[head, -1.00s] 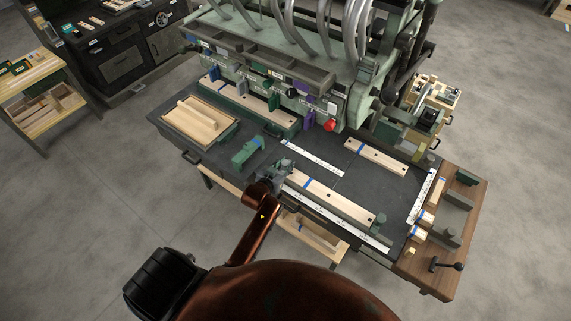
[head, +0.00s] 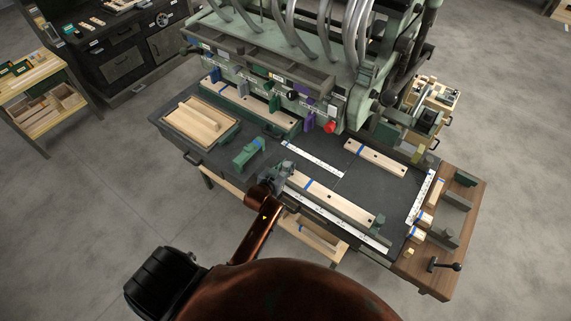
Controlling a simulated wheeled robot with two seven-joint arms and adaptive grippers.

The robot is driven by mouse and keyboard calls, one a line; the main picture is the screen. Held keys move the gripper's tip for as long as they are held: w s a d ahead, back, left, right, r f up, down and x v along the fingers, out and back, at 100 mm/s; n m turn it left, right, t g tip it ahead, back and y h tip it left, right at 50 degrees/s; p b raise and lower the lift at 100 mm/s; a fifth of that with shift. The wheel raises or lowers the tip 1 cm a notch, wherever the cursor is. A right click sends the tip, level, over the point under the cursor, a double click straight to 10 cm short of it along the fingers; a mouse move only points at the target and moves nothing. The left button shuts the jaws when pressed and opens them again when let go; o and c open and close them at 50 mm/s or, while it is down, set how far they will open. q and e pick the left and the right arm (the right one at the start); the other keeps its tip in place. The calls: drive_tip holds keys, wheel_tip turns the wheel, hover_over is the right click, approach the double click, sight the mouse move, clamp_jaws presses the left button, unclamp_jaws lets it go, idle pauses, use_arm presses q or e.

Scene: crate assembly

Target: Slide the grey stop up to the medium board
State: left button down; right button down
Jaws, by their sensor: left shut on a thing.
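A pale wooden board (head: 335,203) with a blue mark and dark holes lies along a white ruler strip at the front of the dark bench top; it appears to be the medium board. My left gripper (head: 277,180) is at this board's left end. It is shut on a small grey block, which looks like the grey stop (head: 285,167); the fingers hide much of it. I cannot tell whether the stop touches the board. My right gripper is not in view.
Another board (head: 375,157) lies farther back. A green block (head: 248,152) and a wooden tray (head: 201,121) are to the left. A ruler strip (head: 313,158) lies mid-bench. A brown side board (head: 455,218) with blocks and a lever is at right.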

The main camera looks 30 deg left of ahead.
use_arm(q)
drive_tip(key=shift+d, duration=0.15)
drive_tip(key=c, duration=1.5)
unclamp_jaws()
drive_tip(key=shift+s, duration=0.15)
drive_tip(key=v, duration=1.1)
drive_tip(key=shift+s+r, duration=0.15)
drive_tip(key=shift+s, duration=0.2)
